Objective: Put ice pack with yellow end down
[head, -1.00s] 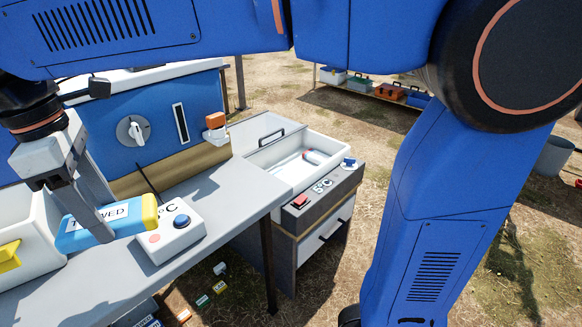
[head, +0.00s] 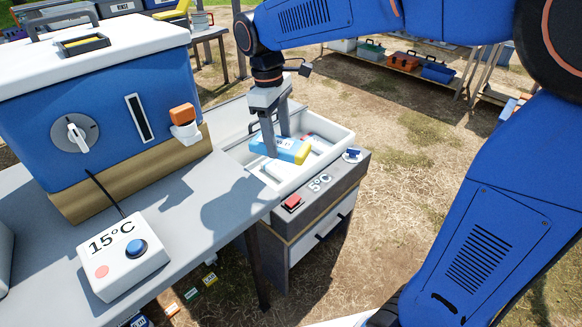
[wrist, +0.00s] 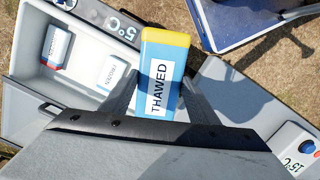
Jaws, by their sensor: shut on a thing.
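The ice pack with the yellow end (head: 288,150) is light blue, with a white label reading THAWED in the wrist view (wrist: 163,72). My gripper (head: 274,146) is shut on it around its sides. It is held roughly level over the open white bin (head: 338,148) of the 5°C cabinet. Whether it touches anything in the bin cannot be told. In the wrist view, the bin (wrist: 22,88) holds a pack with a red end (wrist: 56,46) and a pale pack (wrist: 111,71), both beside the held pack.
The 5°C cabinet (head: 325,225) has a red button (head: 292,203) on its top front. To its left, a grey table (head: 190,215) carries a white 15°C box (head: 122,255) and a blue cooler (head: 95,105) with a dial. Dry ground lies open to the right.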

